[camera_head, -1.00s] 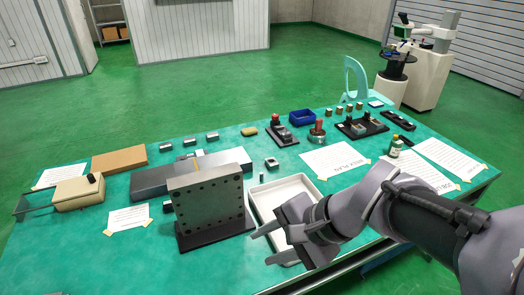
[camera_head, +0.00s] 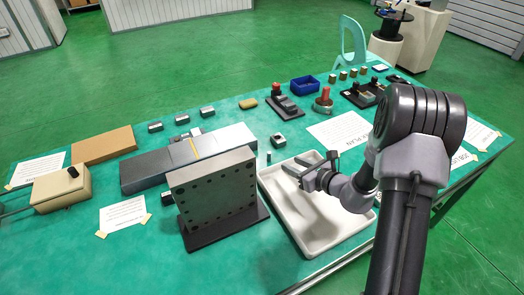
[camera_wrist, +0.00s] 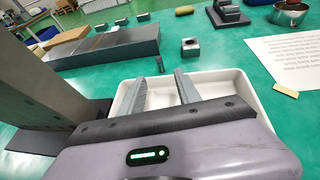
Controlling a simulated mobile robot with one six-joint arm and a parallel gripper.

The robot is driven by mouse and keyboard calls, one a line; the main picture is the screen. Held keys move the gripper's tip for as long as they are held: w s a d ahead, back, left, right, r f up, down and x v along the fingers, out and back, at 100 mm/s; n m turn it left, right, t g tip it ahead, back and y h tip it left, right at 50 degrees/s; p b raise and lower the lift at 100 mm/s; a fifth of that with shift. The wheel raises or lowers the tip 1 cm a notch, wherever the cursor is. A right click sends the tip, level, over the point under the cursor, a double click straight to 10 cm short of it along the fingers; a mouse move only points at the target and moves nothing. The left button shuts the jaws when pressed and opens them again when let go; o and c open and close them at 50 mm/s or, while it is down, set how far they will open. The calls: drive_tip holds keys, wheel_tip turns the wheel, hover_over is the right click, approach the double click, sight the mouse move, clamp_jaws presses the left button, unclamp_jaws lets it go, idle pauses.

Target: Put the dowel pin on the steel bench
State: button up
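A small grey upright pin (camera_head: 269,157), likely the dowel pin, stands on the green tabletop near the back left corner of the white tray. It also shows in the wrist view (camera_wrist: 160,65), just beyond the fingertips and roughly between them. My gripper (camera_head: 309,163) is open and empty above the tray, with its fingers pointing toward the pin's side. The pin is apart from the fingers. A long low grey slab (camera_head: 145,172) with a yellow stripe lies left of the pin; I cannot tell whether it is the steel bench.
A drilled grey upright plate (camera_head: 212,196) on a dark base stands left of the white tray (camera_head: 350,232). A small metal block with a hole (camera_head: 278,140) is behind the pin. Papers, a blue bin (camera_head: 305,86) and small parts lie farther back.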

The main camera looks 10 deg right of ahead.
sight(270, 155)
drive_tip(key=b+x, duration=0.1)
drive_tip(key=x, duration=0.3)
drive_tip(key=b+x, duration=0.1)
drive_tip(key=x, duration=0.4)
drive_tip(key=b+x, duration=0.2)
drive_tip(key=x, duration=0.3)
drive_tip(key=shift+a+f, duration=0.1)
drive_tip(key=shift+f, duration=0.25)
drive_tip(key=shift+r, duration=0.1)
clamp_jaws()
